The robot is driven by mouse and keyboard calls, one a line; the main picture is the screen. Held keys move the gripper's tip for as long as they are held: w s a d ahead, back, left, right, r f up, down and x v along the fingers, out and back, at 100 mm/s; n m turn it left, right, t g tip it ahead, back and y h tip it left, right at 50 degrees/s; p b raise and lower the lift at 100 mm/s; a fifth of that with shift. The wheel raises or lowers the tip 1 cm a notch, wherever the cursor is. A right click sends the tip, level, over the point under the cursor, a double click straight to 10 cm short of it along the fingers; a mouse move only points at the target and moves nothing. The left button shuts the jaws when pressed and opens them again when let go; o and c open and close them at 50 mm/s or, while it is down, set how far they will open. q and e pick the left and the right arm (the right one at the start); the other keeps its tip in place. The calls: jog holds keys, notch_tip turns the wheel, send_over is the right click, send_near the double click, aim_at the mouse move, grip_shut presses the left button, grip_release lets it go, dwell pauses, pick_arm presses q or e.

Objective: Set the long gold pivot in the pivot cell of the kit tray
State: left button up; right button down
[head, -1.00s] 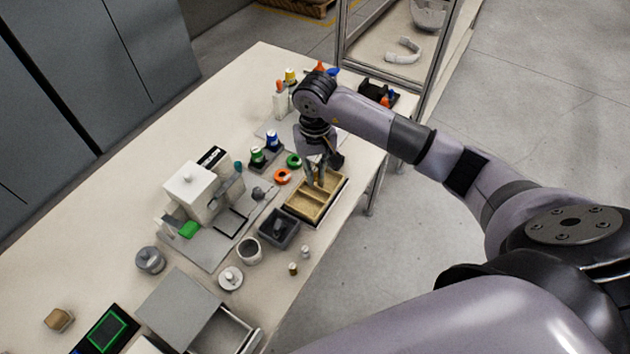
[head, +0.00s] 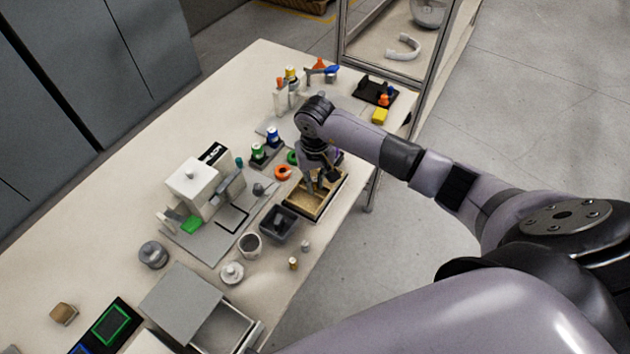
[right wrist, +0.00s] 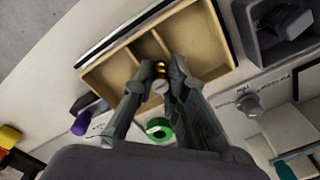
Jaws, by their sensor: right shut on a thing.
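The wooden kit tray (head: 331,207) stands near the table's right edge, divided into cells; it also shows in the right wrist view (right wrist: 228,48). My right gripper (head: 317,188) points down over the tray. In the right wrist view the gripper (right wrist: 160,78) is shut on the gold pivot (right wrist: 160,67), a small piece with gold and silver parts between the fingertips. The fingers hide much of it, and I cannot tell whether it touches the tray floor. The visible parts of the cells look empty. My left gripper is not in view.
A dark grey bin (head: 279,224) stands close beside the tray. A small gold piece (head: 293,264) and a small silver piece (head: 305,246) stand near the front edge. Green and orange rings (head: 283,173) lie behind the tray. A yellow block (head: 379,116) lies further back.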

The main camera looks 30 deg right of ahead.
aim_at(315, 180)
jog(key=shift+s+a+f+b, duration=0.1)
jog(key=shift+s+f+b, duration=0.45)
jog(key=shift+f, duration=0.35)
jog(key=c, duration=1.7)
grip_release()
jog(key=shift+a, duration=0.1)
jog(key=shift+o, duration=0.5)
jog(key=shift+w+f, duration=0.1)
jog(key=shift+w, duration=0.2)
jog(key=shift+r+p, duration=0.2)
jog(key=shift+p, duration=0.2)
jog(key=shift+d+r+p, duration=0.25)
jog(key=shift+r+p, duration=0.45)
jog(key=shift+r, duration=0.1)
jog(key=r+b, duration=0.1)
jog(key=r, duration=0.2)
jog(key=r+b, duration=0.1)
jog(key=r, duration=0.2)
jog(key=r+b, duration=0.1)
jog(key=r, duration=0.3)
jog(key=shift+w+r, duration=0.1)
jog(key=shift+w, duration=0.15)
jog(key=shift+s+r+b, duration=0.1)
jog(key=shift+r+b, duration=0.25)
jog(key=shift+r, duration=0.4)
